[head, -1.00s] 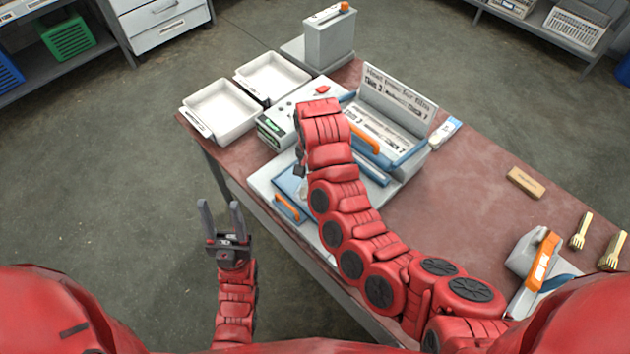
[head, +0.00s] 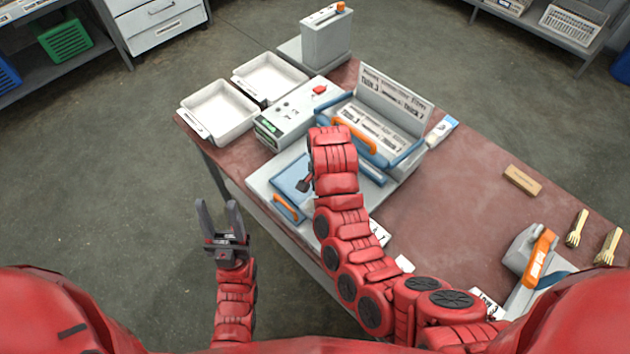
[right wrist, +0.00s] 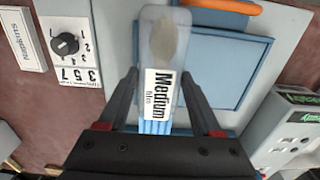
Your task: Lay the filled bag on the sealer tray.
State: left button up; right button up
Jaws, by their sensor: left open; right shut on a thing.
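The filled bag (right wrist: 160,40) is a narrow clear sleeve with a pale wooden spoon end inside, a "Medium film" label and blue stripes. My right gripper (right wrist: 158,74) is shut on it near the label. The bag overlaps the blue pad of the sealer tray (right wrist: 215,65) in the right wrist view; I cannot tell whether it touches. In the head view the blue tray (head: 290,176) lies beside my right arm, which hides the bag and most of that gripper. My left gripper (head: 217,212) is open and empty, off the table's front edge.
The raised sealer lid (head: 383,125) has an orange handle. A control box (head: 290,125) and two white bins (head: 220,108) stand at the left. The table's middle right is clear.

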jog(key=w+b, duration=0.1)
jog(key=w, duration=0.1)
jog(key=w+a+b, duration=0.1)
jog(key=w+b, duration=0.1)
jog(key=w+a+b, duration=0.1)
jog(key=w+b, duration=0.1)
jog(key=shift+w+f, duration=0.25)
jog(key=shift+f, duration=0.15)
jog(key=shift+w+a, duration=0.15)
jog(key=shift+w, duration=0.3)
notch_tip(320, 180, down, 3)
jog(key=shift+r+p, duration=0.1)
jog(key=shift+p, duration=0.9)
jog(key=shift+f, duration=0.3)
jog(key=shift+f, duration=0.1)
